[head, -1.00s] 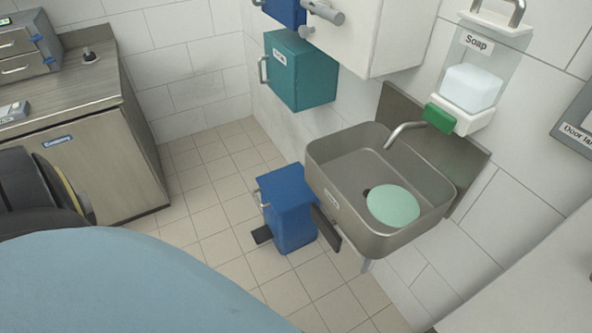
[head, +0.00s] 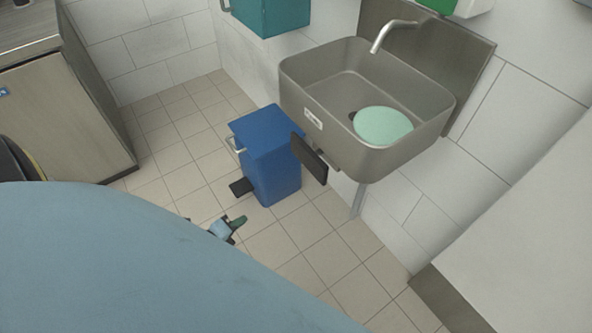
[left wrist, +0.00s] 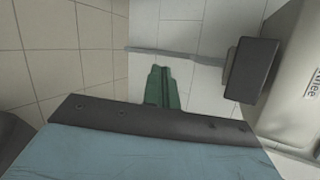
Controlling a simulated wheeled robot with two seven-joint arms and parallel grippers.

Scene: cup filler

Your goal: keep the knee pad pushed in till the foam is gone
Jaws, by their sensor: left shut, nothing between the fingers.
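The dark knee pad (head: 309,157) hangs at the front of the grey sink (head: 300,82), below its rim. A pale green round patch of foam (head: 384,126) lies on the sink's floor. My left gripper (head: 239,222) is low over the floor tiles, left of and below the pad in the head view, and apart from it. In the left wrist view the green fingers (left wrist: 161,86) are shut and empty, and the knee pad (left wrist: 251,69) is to their right. My right gripper is not in view.
A blue pedal bin (head: 270,150) stands left of the knee pad, with its black pedal (head: 241,187) toward my gripper. A tap (head: 394,34) arches over the sink; I see no water stream. A teal box (head: 272,14) hangs on the wall. The floor in front is clear.

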